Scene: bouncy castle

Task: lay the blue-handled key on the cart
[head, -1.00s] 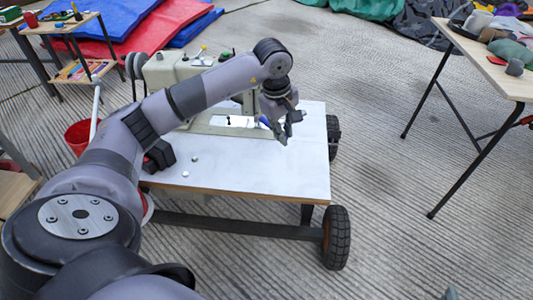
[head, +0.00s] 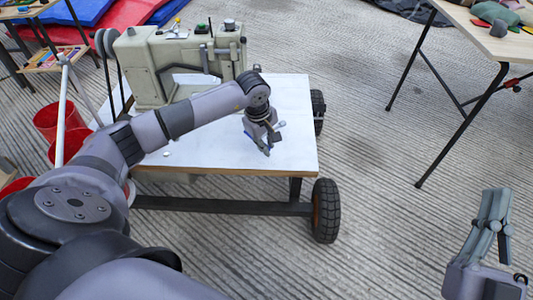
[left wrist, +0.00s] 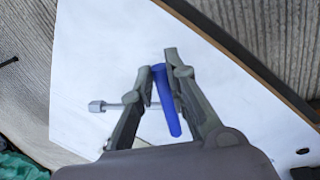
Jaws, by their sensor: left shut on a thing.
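My left gripper (head: 266,149) is over the right part of the cart's white top (head: 215,148). In the left wrist view its fingers (left wrist: 160,80) are shut on the blue-handled key (left wrist: 167,102). The blue handle lies between the fingers, and the thin grey shaft sticks out to the left, ending in a small grey head. The white cart top (left wrist: 90,50) is behind the key. I cannot tell whether the key touches it. In the head view the key is mostly hidden by the fingers. My right gripper (head: 495,205) is at the lower right, away from the cart; its finger gap is unclear.
A beige sewing machine (head: 175,62) stands at the back of the cart. A small white piece (head: 166,154) lies near the cart's left front. The cart's front and right top is clear. Red buckets (head: 48,122) stand left. A wooden table (head: 480,32) stands at the right.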

